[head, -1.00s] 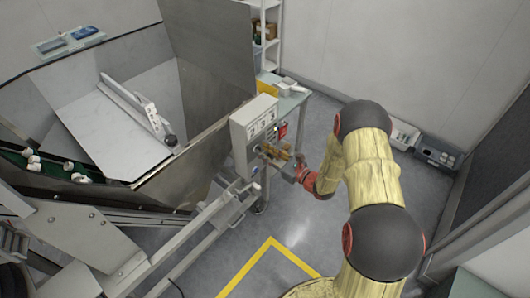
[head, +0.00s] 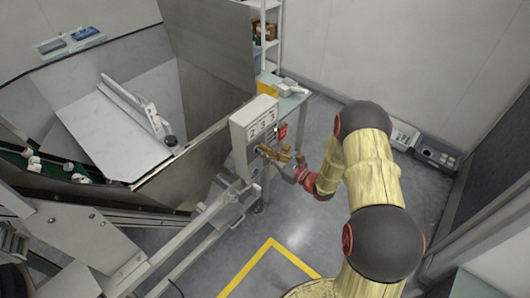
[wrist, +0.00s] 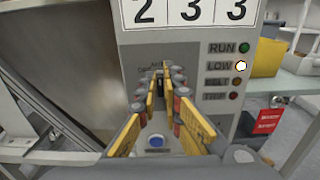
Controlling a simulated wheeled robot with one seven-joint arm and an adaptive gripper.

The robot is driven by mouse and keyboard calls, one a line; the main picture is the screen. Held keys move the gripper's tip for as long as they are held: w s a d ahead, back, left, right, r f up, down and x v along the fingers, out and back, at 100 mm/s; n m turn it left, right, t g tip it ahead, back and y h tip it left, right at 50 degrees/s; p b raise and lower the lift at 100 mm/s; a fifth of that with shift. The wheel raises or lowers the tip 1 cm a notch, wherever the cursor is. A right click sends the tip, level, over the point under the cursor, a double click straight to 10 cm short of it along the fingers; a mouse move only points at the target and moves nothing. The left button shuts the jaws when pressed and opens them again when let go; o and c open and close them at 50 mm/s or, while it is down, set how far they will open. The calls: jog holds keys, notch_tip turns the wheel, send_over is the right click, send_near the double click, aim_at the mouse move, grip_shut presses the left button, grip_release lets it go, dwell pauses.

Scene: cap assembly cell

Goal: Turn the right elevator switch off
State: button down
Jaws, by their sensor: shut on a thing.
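The grey control box (head: 239,143) stands beside the big metal hopper. In the wrist view its front panel (wrist: 190,52) fills the middle, with a "2 3 3" display at the top. My gripper (head: 268,152) reaches the front of this box from the right. In the wrist view the yellow fingers of my gripper (wrist: 158,78) run forward to the panel and are shut on a small dark switch (wrist: 158,88), mostly hidden between the fingertips. I cannot read the switch's position. A blue round button (wrist: 155,142) shows between the fingers, nearer the camera.
Indicator lamps line the panel's right side; the LOW lamp (wrist: 241,66) glows brightest. A red tag (wrist: 266,121) hangs at the right. A grey rail (head: 205,222) runs below the box. A side table (head: 291,101) stands behind it. The floor (head: 310,225) in front is clear.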

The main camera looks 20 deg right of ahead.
jog(key=shift+n, duration=0.4)
jog(key=shift+s+a+f+n+b, duration=0.15)
jog(key=shift+n+b, duration=0.55)
jog(key=shift+n, duration=0.65)
jog(key=shift+s+a+f+n+b, duration=0.15)
jog(key=shift+n+b, duration=0.6)
jog(key=shift+n, duration=0.65)
jog(key=shift+a+n+b, duration=0.15)
jog(key=shift+n+b, duration=0.55)
jog(key=shift+n, duration=0.65)
jog(key=c, duration=2.1)
grip_release()
jog(key=shift+o, duration=0.7)
